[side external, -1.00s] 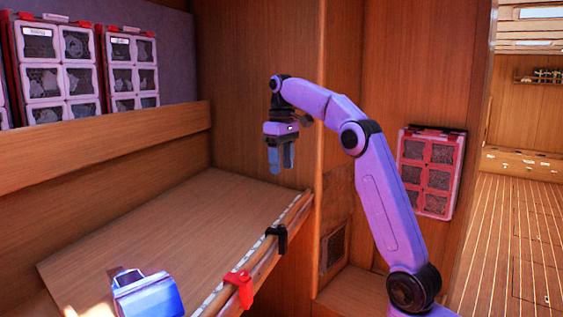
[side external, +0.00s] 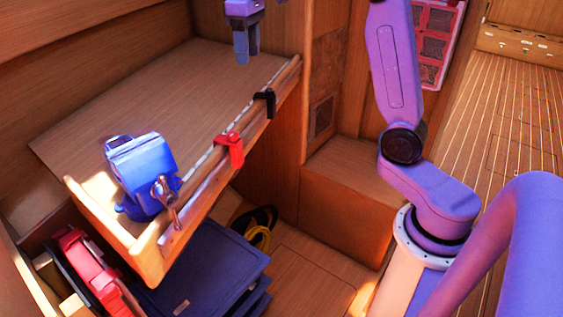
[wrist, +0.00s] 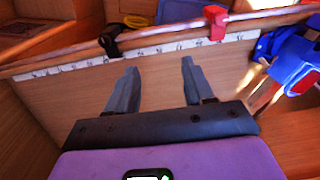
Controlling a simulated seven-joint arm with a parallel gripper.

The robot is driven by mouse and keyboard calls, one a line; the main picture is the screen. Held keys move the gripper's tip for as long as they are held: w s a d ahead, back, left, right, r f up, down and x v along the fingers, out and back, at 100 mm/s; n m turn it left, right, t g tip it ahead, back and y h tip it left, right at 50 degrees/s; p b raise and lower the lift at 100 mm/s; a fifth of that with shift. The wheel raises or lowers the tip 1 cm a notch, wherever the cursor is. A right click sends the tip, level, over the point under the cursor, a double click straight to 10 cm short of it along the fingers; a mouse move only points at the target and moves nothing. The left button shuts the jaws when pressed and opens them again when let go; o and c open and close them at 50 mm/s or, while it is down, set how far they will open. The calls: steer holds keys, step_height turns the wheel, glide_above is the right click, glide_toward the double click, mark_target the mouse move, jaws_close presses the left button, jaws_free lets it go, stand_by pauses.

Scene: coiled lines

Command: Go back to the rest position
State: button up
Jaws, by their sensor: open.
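My gripper (side external: 246,50) hangs at the top of the side external view, above the back right part of the wooden workbench (side external: 150,88). In that view its upper part and much of the arm are cut off by the frame edge. The wrist view shows my gripper (wrist: 156,85) with two grey fingers spread apart. Nothing is between the fingers, only the bare bench top (wrist: 155,75) beyond them.
A blue vise (side external: 140,170) stands at the bench's front left corner. A black clamp (side external: 264,103) and a red clamp (side external: 231,150) sit on the bench's edge rail. Below lie dark blue lids (side external: 205,265) and a yellow and black coil (side external: 258,232).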

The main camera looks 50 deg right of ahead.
steer(key=s+a+f+n, duration=0.2)
steer(key=s+a+f, duration=0.2)
steer(key=s, duration=0.3)
steer(key=s+a+f+n, duration=0.2)
steer(key=s+a+f, duration=0.1)
steer(key=s, duration=0.5)
steer(key=s+a+f+n, duration=0.2)
steer(key=s+a+f, duration=0.2)
steer(key=s, duration=0.3)
steer(key=s+d+f+n, duration=0.1)
steer(key=s+f, duration=0.1)
steer(key=s, duration=0.3)
steer(key=s+d+f+n, duration=0.2)
steer(key=s+f, duration=0.1)
steer(key=s, duration=0.2)
steer(key=shift+s+d+f, duration=0.2)
steer(key=shift+s+d, duration=0.1)
steer(key=shift+s, duration=0.05)
